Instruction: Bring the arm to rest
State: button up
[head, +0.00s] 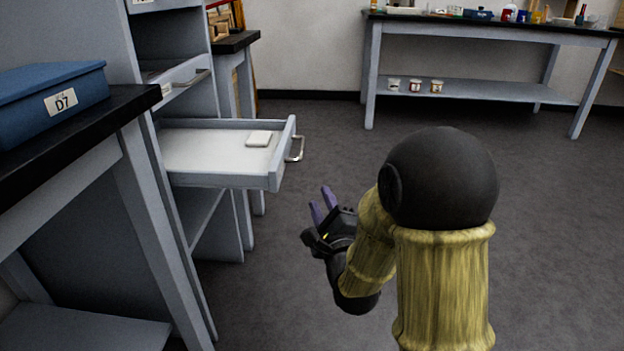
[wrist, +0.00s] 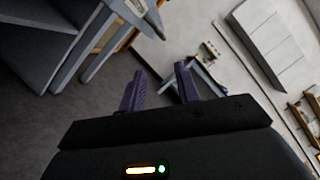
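My gripper (head: 322,205) hangs in the air to the right of an open drawer, with its two purple fingers pointing up and away. In the wrist view my gripper (wrist: 160,88) shows its fingers spread apart with nothing between them. My arm is bent, with a black joint and yellow links in the right half of the head view. The gripper is apart from the drawer and from all furniture.
The open drawer (head: 215,181) juts from a grey cabinet and holds a small white object (head: 258,139). A blue box (head: 52,101) marked D7 sits on a dark bench top at left. A long table (head: 480,25) stands at the back. The floor (head: 560,220) at right is clear.

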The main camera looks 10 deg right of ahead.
jog(key=s+d+r+n+g+h+p, duration=0.1)
jog(key=s+d+r+n+g+p, duration=0.15)
jog(key=s+n+g+p, duration=0.45)
jog(key=s+d+r+n+g+h+p, duration=0.1)
jog(key=s+r+n+g+p, duration=0.4)
jog(key=n+p, duration=0.35)
jog(key=s+d+r+n+g+h+p, duration=0.1)
jog(key=s+d+r+n+g+p, duration=0.1)
jog(key=s+n+g+p, duration=0.45)
notch_tip(320, 180, up, 37)
jog(key=s+t+p, duration=0.1)
jog(key=p, duration=3.7)
jog(key=shift+s+d+p, duration=0.15)
jog(key=shift+s+p, duration=0.1)
jog(key=shift+p, duration=0.1)
